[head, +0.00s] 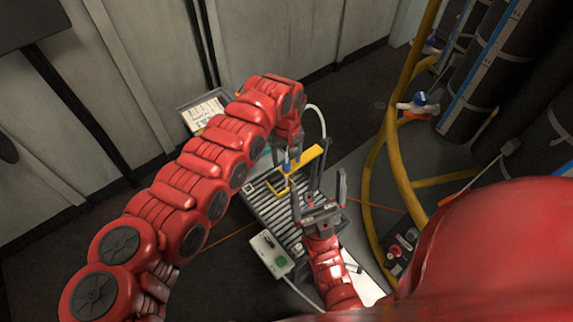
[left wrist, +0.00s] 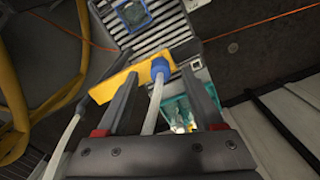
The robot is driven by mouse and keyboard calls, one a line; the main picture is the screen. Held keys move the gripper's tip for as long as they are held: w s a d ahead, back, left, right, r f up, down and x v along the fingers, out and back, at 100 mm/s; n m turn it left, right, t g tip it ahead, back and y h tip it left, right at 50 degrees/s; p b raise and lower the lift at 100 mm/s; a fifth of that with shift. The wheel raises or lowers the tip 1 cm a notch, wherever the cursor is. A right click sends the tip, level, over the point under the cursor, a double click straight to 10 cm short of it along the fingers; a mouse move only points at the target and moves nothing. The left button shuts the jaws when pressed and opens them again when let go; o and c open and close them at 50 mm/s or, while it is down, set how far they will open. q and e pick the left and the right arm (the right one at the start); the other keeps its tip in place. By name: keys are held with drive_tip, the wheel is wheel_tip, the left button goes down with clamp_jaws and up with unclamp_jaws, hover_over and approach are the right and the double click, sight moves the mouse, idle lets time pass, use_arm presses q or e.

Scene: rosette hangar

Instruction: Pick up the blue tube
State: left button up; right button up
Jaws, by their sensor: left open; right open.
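A blue collar or short blue tube (left wrist: 160,67) with a pale hose (left wrist: 152,108) sits at the end of a yellow piece (left wrist: 120,78) in the left wrist view. My left gripper (left wrist: 159,77) is open, with the blue part between its fingertips and no clear grip on it. In the head view the yellow piece (head: 306,158) and the small blue part (head: 287,165) show beside my left gripper (head: 296,168), partly hidden by it. My right gripper (head: 318,186) is open and empty, just below them, pointing up.
A slatted roller conveyor (head: 263,205) lies underneath, with a grey control box (head: 271,250) at its near side. A tray with papers (head: 203,110) stands behind my left arm. Yellow hoses (head: 372,190) and dark cylinders (head: 500,60) crowd the right.

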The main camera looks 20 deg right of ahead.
use_arm(q)
drive_tip(key=shift+f, duration=0.85)
clamp_jaws()
drive_tip(key=shift+r, duration=0.1)
drive_tip(key=shift+r, duration=0.45)
wheel_tip(320, 180, up, 30)
drive_tip(key=p, duration=0.3)
drive_tip(key=shift+f, duration=0.15)
idle(1.3)
